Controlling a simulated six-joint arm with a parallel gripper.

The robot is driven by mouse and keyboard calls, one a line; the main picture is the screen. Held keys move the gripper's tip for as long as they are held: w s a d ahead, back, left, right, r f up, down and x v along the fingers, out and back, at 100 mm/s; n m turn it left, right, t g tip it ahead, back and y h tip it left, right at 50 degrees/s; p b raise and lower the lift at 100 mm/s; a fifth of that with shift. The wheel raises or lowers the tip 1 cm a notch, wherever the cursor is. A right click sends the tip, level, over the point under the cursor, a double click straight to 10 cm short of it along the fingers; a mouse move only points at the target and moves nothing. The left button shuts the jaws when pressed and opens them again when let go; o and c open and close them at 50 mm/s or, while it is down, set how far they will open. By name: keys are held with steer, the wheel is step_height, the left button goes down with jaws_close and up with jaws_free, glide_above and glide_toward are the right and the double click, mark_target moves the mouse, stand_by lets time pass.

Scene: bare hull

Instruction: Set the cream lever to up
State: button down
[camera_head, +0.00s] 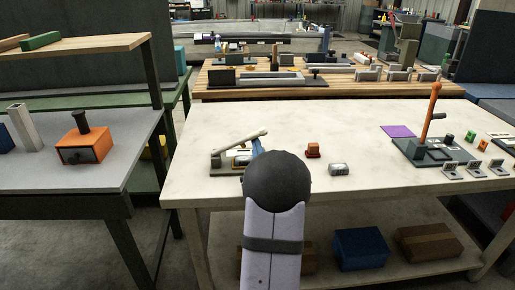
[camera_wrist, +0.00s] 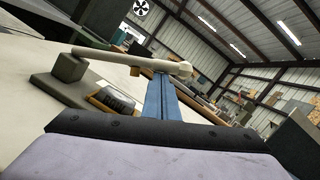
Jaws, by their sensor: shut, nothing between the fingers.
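The cream lever (camera_head: 238,143) is a pale bar on a grey-beige base (camera_head: 222,170) near the left of the white table. It slopes gently upward to the right from its pivot to its rounded free end. In the wrist view the lever (camera_wrist: 120,57) runs from a dark pivot block to a thick knob at the right. My gripper (camera_head: 257,146) is shut and empty, with blue fingers. The fingertips (camera_wrist: 160,78) lie close under the lever near its knob end; I cannot tell whether they touch. My dark wrist hides part of the base in the head view.
To the right are a red block (camera_head: 313,150), a grey-white item (camera_head: 339,169), a purple sheet (camera_head: 397,131) and an orange lever (camera_head: 432,112) on a dark base. The table's middle back is clear.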

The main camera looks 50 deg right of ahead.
steer(key=shift+r+n+y+p, duration=0.35)
steer(key=shift+r+n, duration=0.3)
steer(key=shift+n, duration=0.25)
steer(key=w+a+r+n+y+p, duration=0.2)
steer(key=w+a+r+n+p, duration=0.5)
steer(key=n, duration=0.4)
steer(key=shift+w+a+r+y+p, duration=0.35)
steer(key=shift+r+p, duration=0.3)
steer(key=shift+r, duration=0.35)
steer(key=shift+s, duration=0.15)
steer(key=b+v, duration=0.1)
steer(key=v, duration=0.8)
steer(key=shift+s+a+r, duration=0.15)
steer(key=shift+s+a, duration=0.1)
steer(key=shift+s, duration=0.05)
